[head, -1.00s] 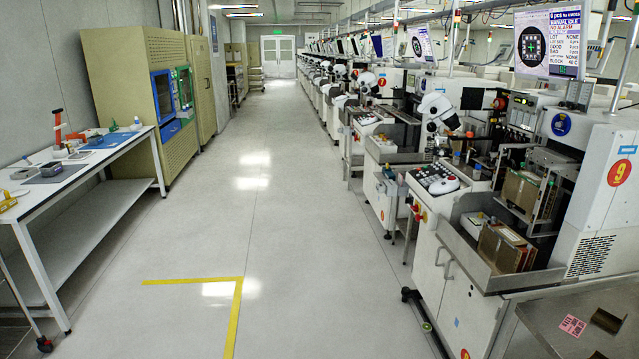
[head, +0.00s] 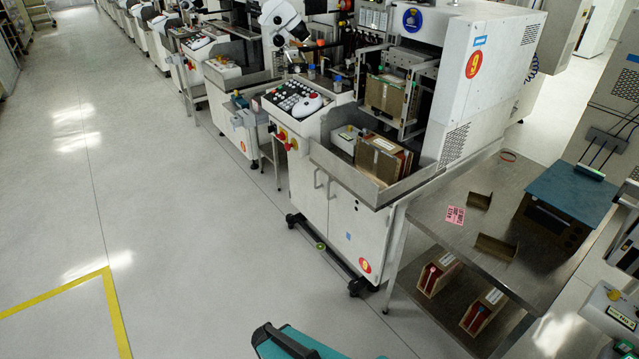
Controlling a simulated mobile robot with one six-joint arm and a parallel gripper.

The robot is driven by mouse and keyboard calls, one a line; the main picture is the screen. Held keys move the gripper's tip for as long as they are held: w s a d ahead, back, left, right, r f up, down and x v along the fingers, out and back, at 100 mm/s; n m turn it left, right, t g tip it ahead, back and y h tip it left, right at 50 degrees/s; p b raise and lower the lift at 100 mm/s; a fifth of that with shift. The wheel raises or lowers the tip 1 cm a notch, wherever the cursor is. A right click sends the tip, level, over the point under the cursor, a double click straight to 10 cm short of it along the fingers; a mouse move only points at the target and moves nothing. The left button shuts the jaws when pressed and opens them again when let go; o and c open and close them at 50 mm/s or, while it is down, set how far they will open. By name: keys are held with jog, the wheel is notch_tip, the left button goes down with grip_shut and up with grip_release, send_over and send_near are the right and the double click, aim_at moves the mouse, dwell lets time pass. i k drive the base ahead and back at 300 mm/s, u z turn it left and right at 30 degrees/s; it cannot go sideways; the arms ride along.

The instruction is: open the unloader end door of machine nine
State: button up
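Machine nine (head: 345,215) is the white machine right of centre in the head view, marked with round red 9 labels. A white box-like end housing (head: 490,85) with a 9 label and vent slots stands at its right end. Below the front tray, the cabinet front (head: 345,205) has two upright handles and looks shut. A brown magazine (head: 385,95) sits in the metal frame beside the housing. Which panel is the unloader end door is not clear, and no open door shows. My gripper is not in view.
A steel table (head: 500,200) adjoins the machine's right end, with brackets, a pink label and boxes on its lower shelf. A teal body with a dark part (head: 295,345) shows at the bottom edge. Floor to the left is clear.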

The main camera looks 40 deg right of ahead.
aim_at(362, 236)
jog(key=i, duration=0.35)
jog(key=u, duration=0.9)
jog(key=k, duration=0.6)
jog(key=u, duration=0.1)
jog(key=i, duration=0.6)
